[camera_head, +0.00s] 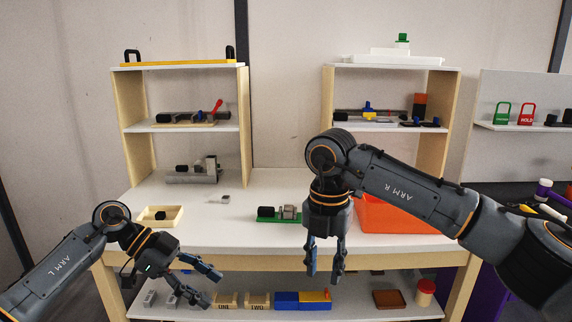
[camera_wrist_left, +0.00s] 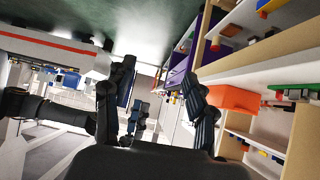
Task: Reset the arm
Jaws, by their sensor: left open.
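My left arm comes in from the left in the head view. Its left gripper (camera_head: 212,288) is open and empty, in front of the table's front edge at the lower left, fingers pointing right and down. In the left wrist view the same gripper (camera_wrist_left: 158,70) shows two spread fingers with nothing between them. My right arm reaches in from the right. Its right gripper (camera_head: 324,276) points down in front of the table's front edge, with a gap between its fingers and nothing held. The right arm hides part of an orange bin (camera_head: 385,218).
The white table (camera_head: 245,240) carries a shallow tray (camera_head: 148,222) at left and a green-based fixture (camera_head: 280,214) near the middle. Two shelf units (camera_head: 137,131) (camera_head: 452,105) stand behind. A lower shelf (camera_head: 355,309) holds bins and blocks near both grippers.

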